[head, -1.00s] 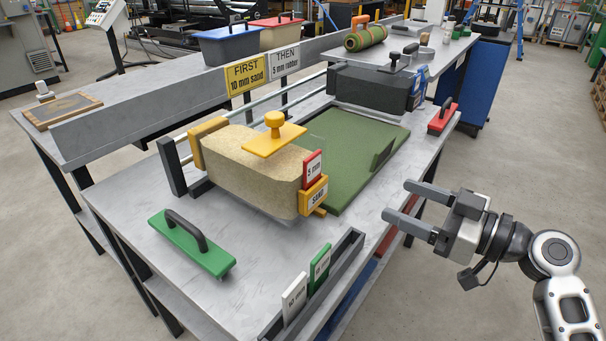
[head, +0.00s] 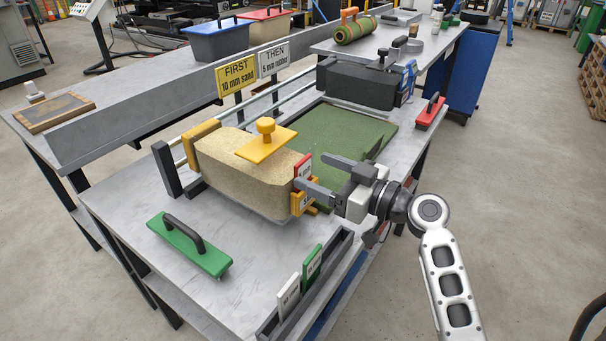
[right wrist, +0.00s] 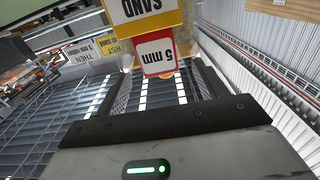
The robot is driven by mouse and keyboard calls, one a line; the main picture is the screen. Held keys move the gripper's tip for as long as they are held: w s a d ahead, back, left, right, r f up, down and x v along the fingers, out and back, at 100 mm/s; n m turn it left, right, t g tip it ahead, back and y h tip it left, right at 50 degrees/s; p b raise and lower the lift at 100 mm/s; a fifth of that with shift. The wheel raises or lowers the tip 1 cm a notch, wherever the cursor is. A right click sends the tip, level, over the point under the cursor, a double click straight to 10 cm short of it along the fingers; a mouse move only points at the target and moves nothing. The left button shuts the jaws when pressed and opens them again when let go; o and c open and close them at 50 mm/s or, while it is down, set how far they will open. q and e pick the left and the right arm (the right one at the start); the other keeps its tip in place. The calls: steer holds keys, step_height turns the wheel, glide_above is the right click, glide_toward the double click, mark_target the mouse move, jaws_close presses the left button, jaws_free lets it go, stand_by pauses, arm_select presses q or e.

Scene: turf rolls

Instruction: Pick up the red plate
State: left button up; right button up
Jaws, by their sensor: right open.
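The red plate (head: 303,166), a small card with a red border and a white "5 mm" face, stands upright above the yellow "SAND" label (head: 300,200) at the near right end of the sand-coloured hopper (head: 245,173). My right gripper (head: 320,174) is open, with its fingers reaching left to the plate and partly covering the labels. In the right wrist view the red plate (right wrist: 157,53) appears upside down, at or just beyond the gap between the open fingertips (right wrist: 163,84). I cannot tell whether they touch it. My left gripper is out of view.
A slotted rack (head: 325,275) at the bench's near edge holds a white and a green plate (head: 312,263). A green float (head: 188,245) lies front left, and a red float (head: 431,112) far right. Green turf (head: 350,130) and a dark hopper (head: 358,83) lie behind.

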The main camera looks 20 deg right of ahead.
steer(key=shift+x, duration=0.9)
steer(key=c, duration=1.1)
